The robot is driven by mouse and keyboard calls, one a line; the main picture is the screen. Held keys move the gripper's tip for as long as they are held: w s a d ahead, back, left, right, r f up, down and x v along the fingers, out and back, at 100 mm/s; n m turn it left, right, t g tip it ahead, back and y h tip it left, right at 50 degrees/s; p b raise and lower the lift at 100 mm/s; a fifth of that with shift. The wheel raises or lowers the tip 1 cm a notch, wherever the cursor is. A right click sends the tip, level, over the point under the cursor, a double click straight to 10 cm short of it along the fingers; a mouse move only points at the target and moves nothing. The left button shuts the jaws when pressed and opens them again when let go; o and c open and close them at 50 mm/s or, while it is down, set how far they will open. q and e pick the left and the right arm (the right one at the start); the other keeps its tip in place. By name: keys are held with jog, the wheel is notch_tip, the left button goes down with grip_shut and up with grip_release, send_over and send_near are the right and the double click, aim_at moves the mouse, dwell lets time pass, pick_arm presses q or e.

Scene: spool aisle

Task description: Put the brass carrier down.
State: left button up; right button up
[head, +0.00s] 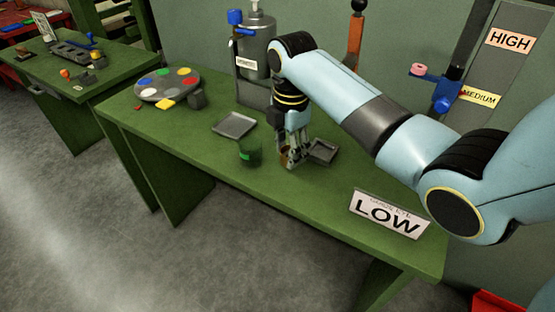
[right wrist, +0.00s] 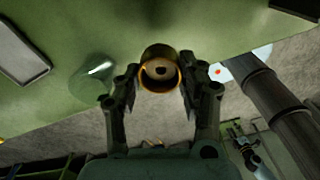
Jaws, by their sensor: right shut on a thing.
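The brass carrier (right wrist: 160,82), a round ring-like piece with a dark hollow and a paler core, sits between the fingers of my right gripper in the right wrist view. In the head view my right gripper (head: 291,160) points down over the green table (head: 210,167), shut on the carrier (head: 284,156), of which only a small brownish part shows. The fingers hide the rest. The carrier is low by the tabletop; I cannot tell whether it touches. My left gripper is not in view.
A green cylinder (head: 250,152) stands just left of the gripper. A grey tray (head: 322,151) is close on its right, another grey tray (head: 234,125) behind left. A LOW sign (head: 390,213) stands at the front right. A disc palette (head: 167,87) is farther left. The table's front strip is clear.

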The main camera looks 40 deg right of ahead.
jog(key=shift+w+a+f, duration=0.2)
jog(key=shift+w+f, duration=0.15)
jog(key=shift+w, duration=0.2)
jog(key=shift+w+a+f, duration=0.2)
jog(key=shift+w+f, duration=0.15)
jog(key=shift+w, duration=0.15)
jog(key=shift+w+f, duration=0.15)
jog(key=shift+f, duration=0.1)
notch_tip(320, 180, down, 4)
jog(key=shift+r, duration=0.15)
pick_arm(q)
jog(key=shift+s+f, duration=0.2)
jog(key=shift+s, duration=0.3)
pick_arm(e)
jog(key=o, duration=1.2)
